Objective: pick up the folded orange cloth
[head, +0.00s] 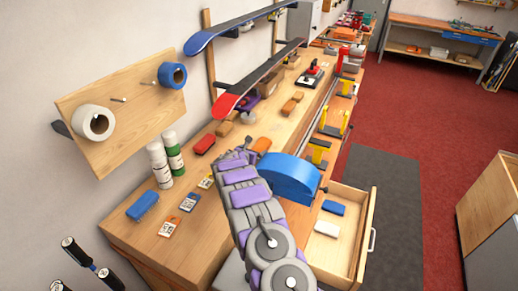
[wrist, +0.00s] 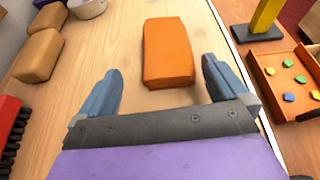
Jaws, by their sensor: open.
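The folded orange cloth (wrist: 168,52) lies flat on the wooden bench as a thick rectangular block in the wrist view. My gripper (wrist: 162,85) is open, with its two blue-grey fingers apart. The cloth's near end lies between and just beyond the fingertips, nearer the right finger; I cannot tell how high the fingers are above it. In the head view, a small part of the orange cloth (head: 262,144) shows just past my arm's end, and my gripper is mostly hidden there.
A red-backed brush (wrist: 10,118) and tan blocks (wrist: 40,55) lie to the left. A tray (wrist: 282,75) with small coloured pieces is at the right. A blue curved machine (head: 290,178) and an open drawer (head: 368,235) are right of my arm. White and green bottles (head: 173,152) stand left.

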